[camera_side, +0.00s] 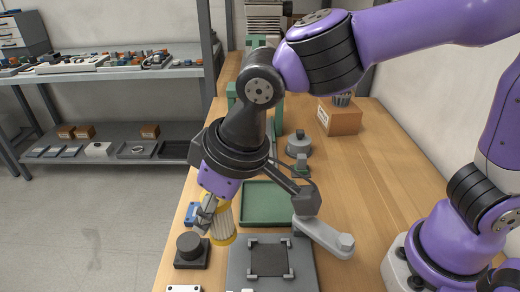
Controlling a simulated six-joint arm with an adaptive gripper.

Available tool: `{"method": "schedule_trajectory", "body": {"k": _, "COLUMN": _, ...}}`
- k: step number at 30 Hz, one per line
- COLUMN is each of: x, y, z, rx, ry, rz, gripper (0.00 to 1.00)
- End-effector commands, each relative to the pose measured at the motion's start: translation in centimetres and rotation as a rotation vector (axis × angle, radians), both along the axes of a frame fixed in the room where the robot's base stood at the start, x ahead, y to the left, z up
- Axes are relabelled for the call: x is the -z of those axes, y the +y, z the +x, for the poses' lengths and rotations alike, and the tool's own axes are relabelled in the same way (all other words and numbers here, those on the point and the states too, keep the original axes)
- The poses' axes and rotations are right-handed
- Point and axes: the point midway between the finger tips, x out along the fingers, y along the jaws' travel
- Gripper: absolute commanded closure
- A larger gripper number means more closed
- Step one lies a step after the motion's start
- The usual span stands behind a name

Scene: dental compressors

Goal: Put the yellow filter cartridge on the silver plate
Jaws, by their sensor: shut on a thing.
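The yellow filter cartridge (222,222) has yellow end caps and a pale pleated body. It stands roughly upright over the left part of the workbench. My gripper (208,212) is at its upper left side, pointing down, and is shut on it. Part of the cartridge is hidden behind the fingers. I cannot tell whether its bottom touches the bench. The silver-grey plate (240,281) lies at the front, just right of and nearer than the cartridge. It carries a dark square (270,261) with metal corner brackets.
A green tray (265,217) lies behind the plate. A black knob-like block (191,251) stands left of the plate, close to the cartridge. A grey arm-shaped part (323,237) is at the plate's right. A cardboard box (340,119) stands farther back. The bench's right side is mostly clear.

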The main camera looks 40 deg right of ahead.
Motion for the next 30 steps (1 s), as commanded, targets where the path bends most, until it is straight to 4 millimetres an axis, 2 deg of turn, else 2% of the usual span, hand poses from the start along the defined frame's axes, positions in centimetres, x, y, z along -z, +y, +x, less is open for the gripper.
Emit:
{"method": "schedule_trajectory", "body": {"k": 1, "x": 0.3, "y": 1.7, "z": 0.3, "rx": -0.12, "ry": 0.006, "rz": -0.001, "gripper": 0.97}}
{"method": "schedule_trajectory", "body": {"k": 4, "x": 0.7, "y": 5.1, "z": 0.5, "rx": -0.391, "ry": 0.005, "rz": 0.008, "gripper": 0.97}}
{"method": "schedule_trajectory", "body": {"k": 6, "x": 0.9, "y": 7.0, "z": 0.5, "rx": -0.552, "ry": -0.004, "rz": 0.017, "gripper": 0.97}}
{"method": "schedule_trajectory", "body": {"k": 9, "x": 1.6, "y": 8.6, "z": 0.3, "rx": -0.702, "ry": -0.017, "rz": 0.025, "gripper": 0.97}}
{"method": "schedule_trajectory", "body": {"k": 13, "x": 3.8, "y": 9.2, "z": 0.2, "rx": -0.762, "ry": -0.023, "rz": 0.03, "gripper": 0.97}}
{"method": "schedule_trajectory", "body": {"k": 24, "x": 8.9, "y": 9.2, "z": 0.2, "rx": -0.758, "ry": -0.024, "rz": 0.03, "gripper": 0.97}}
{"method": "schedule_trajectory", "body": {"k": 30, "x": 9.2, "y": 9.2, "z": 0.3, "rx": -0.756, "ry": -0.028, "rz": 0.031, "gripper": 0.97}}
